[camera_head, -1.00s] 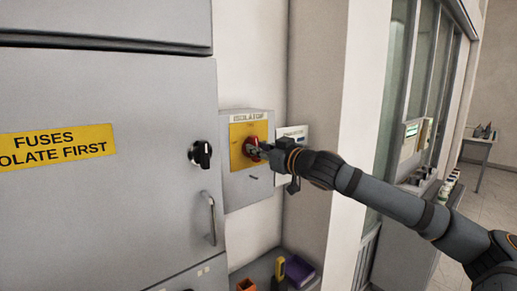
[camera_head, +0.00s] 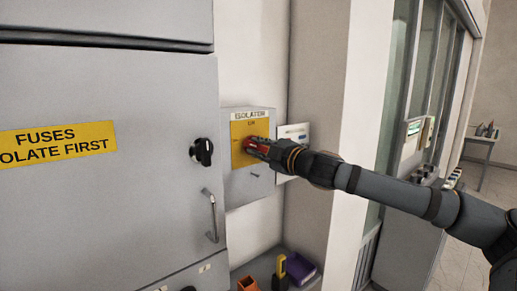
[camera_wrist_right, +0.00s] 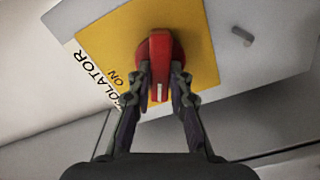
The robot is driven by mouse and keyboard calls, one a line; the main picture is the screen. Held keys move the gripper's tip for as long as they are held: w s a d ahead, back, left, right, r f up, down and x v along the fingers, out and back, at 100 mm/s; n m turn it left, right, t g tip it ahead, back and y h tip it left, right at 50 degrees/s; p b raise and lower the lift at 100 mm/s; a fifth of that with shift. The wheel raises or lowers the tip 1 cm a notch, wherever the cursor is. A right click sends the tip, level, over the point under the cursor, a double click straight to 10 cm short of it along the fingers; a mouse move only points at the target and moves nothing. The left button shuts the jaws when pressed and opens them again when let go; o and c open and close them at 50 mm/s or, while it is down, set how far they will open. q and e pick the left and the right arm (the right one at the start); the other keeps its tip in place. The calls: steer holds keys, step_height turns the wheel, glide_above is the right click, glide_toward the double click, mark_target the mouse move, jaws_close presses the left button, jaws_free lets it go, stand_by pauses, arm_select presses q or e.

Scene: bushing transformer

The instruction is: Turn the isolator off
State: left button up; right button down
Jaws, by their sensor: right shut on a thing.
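The isolator is a grey box (camera_head: 258,190) on the wall, with a yellow plate (camera_head: 237,157) and the label "ISOLATOR". Its red handle (camera_wrist_right: 160,55) sits on a red round base in the middle of the yellow plate (camera_wrist_right: 118,40). In the right wrist view the word "ON" is printed on the plate beside the handle. My right gripper (camera_wrist_right: 161,85) is shut on the red handle, one finger on each side. In the head view the right gripper (camera_head: 256,148) partly covers the handle, so its exact angle is hard to tell there. My left gripper is not in view.
A grey cabinet (camera_head: 110,210) with a black knob (camera_head: 203,152), a door handle (camera_head: 210,215) and a yellow fuse warning label (camera_head: 57,145) stands left of the isolator. Below, a shelf holds an orange bin (camera_head: 248,284), a yellow tool (camera_head: 281,268) and a purple box (camera_head: 300,268).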

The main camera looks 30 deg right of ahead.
steer(key=n, duration=0.2)
steer(key=n+b, duration=0.1)
steer(key=n, duration=0.1)
steer(key=shift+f+n, duration=0.2)
steer(key=shift+n, duration=0.2)
steer(key=shift+a+n, duration=0.1)
steer(key=shift+n, duration=0.2)
steer(key=c, duration=1.2)
jaws_free()
